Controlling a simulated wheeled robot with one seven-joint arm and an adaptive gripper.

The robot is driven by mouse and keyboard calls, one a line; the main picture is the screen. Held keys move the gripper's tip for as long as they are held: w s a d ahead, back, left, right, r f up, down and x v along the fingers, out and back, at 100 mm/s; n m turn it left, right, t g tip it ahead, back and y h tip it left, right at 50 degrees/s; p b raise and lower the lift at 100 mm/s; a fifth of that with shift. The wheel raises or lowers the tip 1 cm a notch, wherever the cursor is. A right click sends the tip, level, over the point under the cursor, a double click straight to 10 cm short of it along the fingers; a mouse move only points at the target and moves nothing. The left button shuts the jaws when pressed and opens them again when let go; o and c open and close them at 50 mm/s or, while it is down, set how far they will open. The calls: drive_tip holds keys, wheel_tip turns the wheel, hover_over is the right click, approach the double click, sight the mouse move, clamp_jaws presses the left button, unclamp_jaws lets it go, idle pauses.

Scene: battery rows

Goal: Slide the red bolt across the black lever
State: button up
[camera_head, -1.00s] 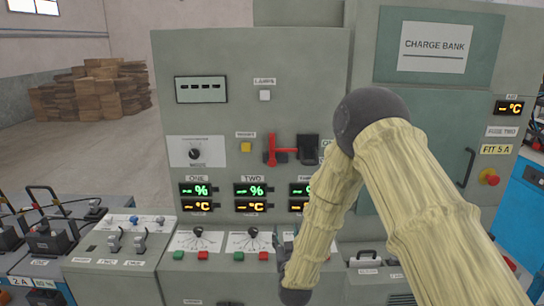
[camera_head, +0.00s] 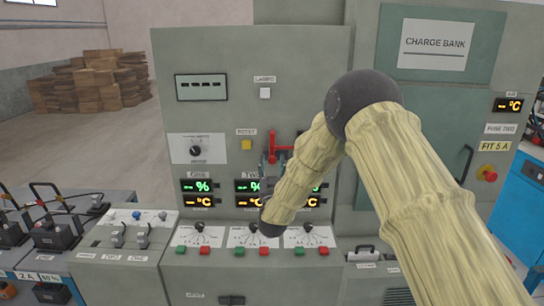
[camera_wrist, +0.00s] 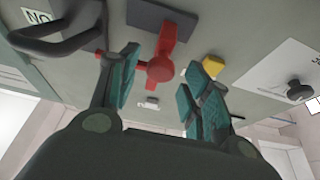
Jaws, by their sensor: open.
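The red bolt (camera_head: 274,142) sits on the grey panel, with an upright bar and a sideways arm. In the wrist view its round red knob (camera_wrist: 160,68) shows between my fingers, and its arm runs left toward the black lever (camera_wrist: 55,38). The black lever is mostly hidden behind my arm in the head view. My gripper (camera_wrist: 161,80) is open and empty, its teal finger pads on either side of the knob. Whether a pad touches it I cannot tell. In the head view my gripper (camera_head: 268,165) is just below the bolt, partly hidden by my arm.
A yellow button (camera_head: 246,145) sits left of the bolt and shows close to a finger in the wrist view (camera_wrist: 213,65). A black rotary knob (camera_head: 196,150) is further left. Lit displays (camera_head: 196,186) and small dials (camera_head: 250,228) lie below.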

drive_tip(key=shift+p+x, duration=0.3)
drive_tip(key=shift+x, duration=1)
clamp_jaws()
